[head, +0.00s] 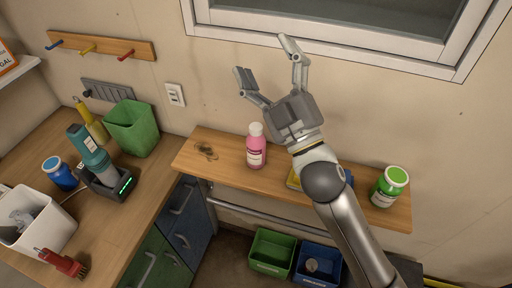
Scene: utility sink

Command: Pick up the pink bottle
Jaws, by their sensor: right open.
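The pink bottle (256,150) stands upright on the wooden shelf (225,163) in the head view. It has a white cap and a label on its front. My right gripper (267,63) is open and empty, with its two fingers spread wide. In the picture it shows above and a little right of the pink bottle, in front of the wall, apart from the bottle. My left gripper is not in view.
A yellow and blue item (294,179) lies partly hidden behind my right arm. The left counter holds a green bin (132,127), a blue jar (59,173) and a white bin (38,222). Bins stand below the shelf.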

